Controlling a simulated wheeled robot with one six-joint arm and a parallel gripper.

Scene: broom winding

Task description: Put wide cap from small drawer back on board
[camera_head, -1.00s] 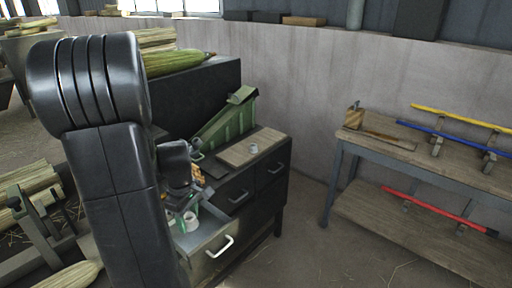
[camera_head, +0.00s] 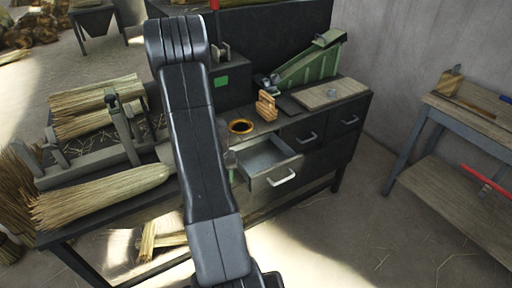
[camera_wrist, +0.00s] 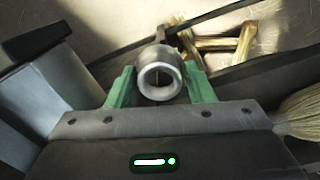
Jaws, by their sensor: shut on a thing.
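A pale metallic ring-shaped cap (camera_wrist: 160,82) with a dark central hole sits between the green fingers of my gripper (camera_wrist: 158,90) in the wrist view. The fingers are shut on it, and it is lifted clear of the drawer. In the head view my arm hides most of the gripper and the cap. The small drawer (camera_head: 284,178) stands pulled open and its visible inside looks empty. My gripper is left of the board.
A green sloped machine (camera_head: 310,65) stands behind the board. Straw bundles (camera_head: 95,195) lie at the left. A side table (camera_head: 470,115) with tools stands at the right.

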